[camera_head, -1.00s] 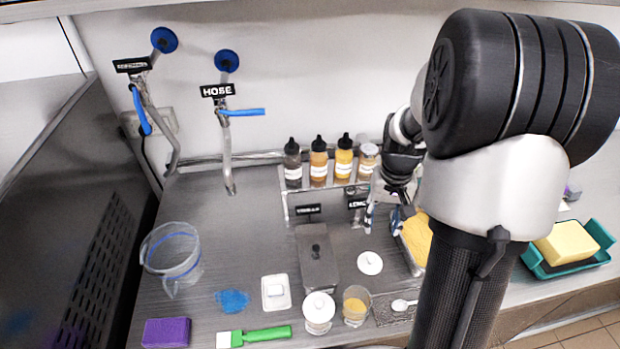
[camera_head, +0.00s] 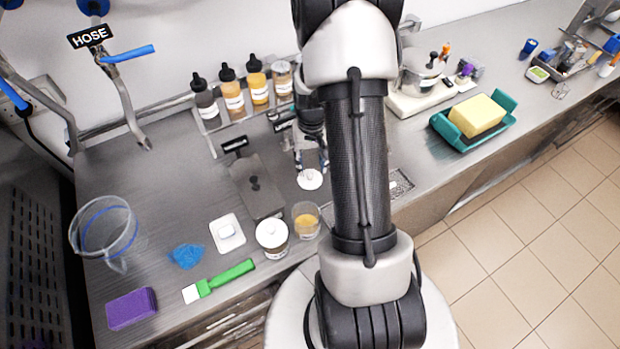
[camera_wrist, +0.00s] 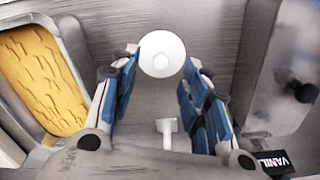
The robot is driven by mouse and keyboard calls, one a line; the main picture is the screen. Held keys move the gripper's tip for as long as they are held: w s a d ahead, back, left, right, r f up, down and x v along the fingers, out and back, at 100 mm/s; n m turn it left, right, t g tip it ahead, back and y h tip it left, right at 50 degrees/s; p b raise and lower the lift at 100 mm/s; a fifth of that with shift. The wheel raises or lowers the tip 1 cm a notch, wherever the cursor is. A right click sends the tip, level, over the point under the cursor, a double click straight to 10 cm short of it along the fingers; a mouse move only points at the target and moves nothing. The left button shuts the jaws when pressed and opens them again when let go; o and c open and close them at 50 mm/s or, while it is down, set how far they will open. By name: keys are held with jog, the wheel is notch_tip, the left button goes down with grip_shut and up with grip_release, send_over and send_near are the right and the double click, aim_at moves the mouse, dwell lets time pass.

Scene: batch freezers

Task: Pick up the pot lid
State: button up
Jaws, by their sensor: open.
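A small white round lid (camera_head: 310,179) with a little raised centre lies flat on the steel counter. In the wrist view the lid (camera_wrist: 162,50) shows between and beyond the fingertips. My gripper (camera_head: 309,158) is above and just behind it in the head view, partly hidden by my arm. In the wrist view my gripper (camera_wrist: 160,66) is open and empty, with one blue-padded finger on each side of the lid's outline. I cannot tell whether the fingers touch it.
A steel container with a dark-knobbed cover (camera_head: 257,187) stands left of the lid. A glass with yellow contents (camera_head: 306,221) and a white-lidded jar (camera_head: 272,238) stand in front. Bottles (camera_head: 232,92) line the back. A yellow-filled tray (camera_wrist: 40,80) shows in the wrist view.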

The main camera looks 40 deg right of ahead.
aim_at(310, 174)
jog(key=f, duration=0.3)
jog(key=f+b, duration=0.1)
jog(key=f, duration=0.1)
jog(key=shift+w, duration=0.3)
jog(key=shift+r, duration=0.1)
jog(key=shift+c, duration=0.4)
jog(key=c, duration=0.8)
